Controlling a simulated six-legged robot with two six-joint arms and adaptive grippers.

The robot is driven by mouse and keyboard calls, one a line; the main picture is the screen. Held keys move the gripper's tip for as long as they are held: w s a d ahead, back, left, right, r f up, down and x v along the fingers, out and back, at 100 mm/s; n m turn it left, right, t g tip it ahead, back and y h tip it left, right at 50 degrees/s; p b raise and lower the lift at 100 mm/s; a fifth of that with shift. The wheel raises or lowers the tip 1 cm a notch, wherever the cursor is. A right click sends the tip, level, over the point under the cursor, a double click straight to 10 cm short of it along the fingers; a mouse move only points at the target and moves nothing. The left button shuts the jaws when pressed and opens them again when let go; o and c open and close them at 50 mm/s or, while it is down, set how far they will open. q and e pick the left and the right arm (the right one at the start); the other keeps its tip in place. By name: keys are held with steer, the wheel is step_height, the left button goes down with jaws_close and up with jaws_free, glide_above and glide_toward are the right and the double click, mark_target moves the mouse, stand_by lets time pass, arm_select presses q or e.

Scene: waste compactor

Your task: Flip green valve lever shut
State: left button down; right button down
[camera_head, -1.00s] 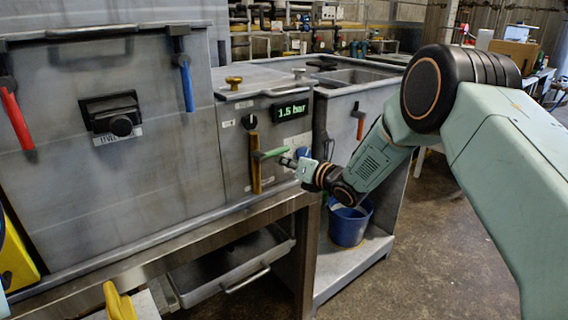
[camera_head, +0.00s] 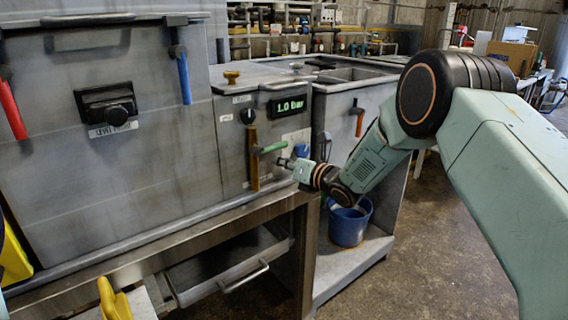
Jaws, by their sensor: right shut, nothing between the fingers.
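The green valve lever (camera_head: 270,148) is on the front of the grey control panel (camera_head: 233,165). It sticks out to the right, close to level, from beside a vertical yellow bar (camera_head: 254,160). My right gripper (camera_head: 284,162) is just right of and slightly below the lever's free end. It is shut with nothing in it. Whether its tips touch the lever I cannot tell. My left gripper is not in view.
The display (camera_head: 287,106) above the lever reads 1.0 bar. A black knob (camera_head: 248,116) and a blue round part (camera_head: 301,150) are close by. Red (camera_head: 12,108) and blue (camera_head: 184,78) handles are on the left. A blue bucket (camera_head: 348,226) stands on the lower shelf.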

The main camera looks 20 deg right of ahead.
steer(key=f, duration=0.1)
steer(key=b, duration=0.1)
steer(key=f, duration=0.1)
steer(key=shift+w+a+f, duration=0.1)
steer(key=shift+w+f, duration=0.15)
steer(key=shift+f, duration=0.1)
steer(key=p+v, duration=0.2)
steer(key=v, duration=0.8)
steer(key=shift+s+a+r+p, duration=0.25)
steer(key=shift+a+r+p, duration=0.05)
steer(key=shift+a+r, duration=0.1)
steer(key=shift+w+f, duration=0.1)
